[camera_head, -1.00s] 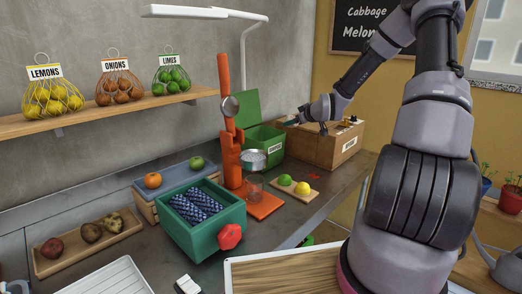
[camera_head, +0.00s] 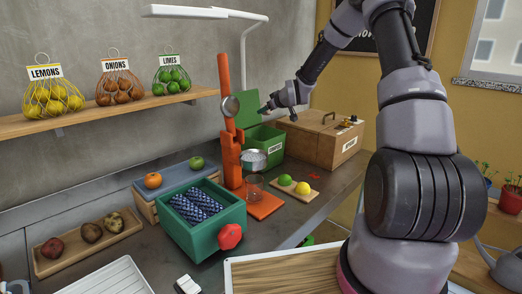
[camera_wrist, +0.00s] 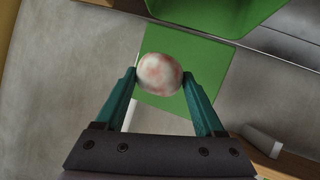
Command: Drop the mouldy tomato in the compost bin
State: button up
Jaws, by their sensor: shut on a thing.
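The mouldy tomato (camera_wrist: 160,74), pale with reddish patches, is between the fingertips of my gripper (camera_wrist: 160,78) in the wrist view. My gripper is shut on it. In the head view my gripper (camera_head: 265,109) is in the air over the green compost bin (camera_head: 266,146) at the back of the counter. The tomato cannot be made out there. The bin's lid (camera_head: 236,112) stands open. In the wrist view, a green panel that looks like the lid (camera_wrist: 205,65) is behind the tomato, and more green bin (camera_wrist: 215,12) shows at the top.
A wooden box (camera_head: 322,145) stands right of the bin. An orange press (camera_head: 232,150) stands in front of it to the left. A board (camera_head: 294,194) with a green and a yellow fruit lies before the bin. A teal crate (camera_head: 210,235) is nearer.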

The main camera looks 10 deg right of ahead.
jog(key=shift+f, duration=1.75)
jog(key=o, duration=1.4)
jog(key=v, duration=1)
jog(key=shift+s+d+r, duration=0.1)
jog(key=shift+s, duration=0.25)
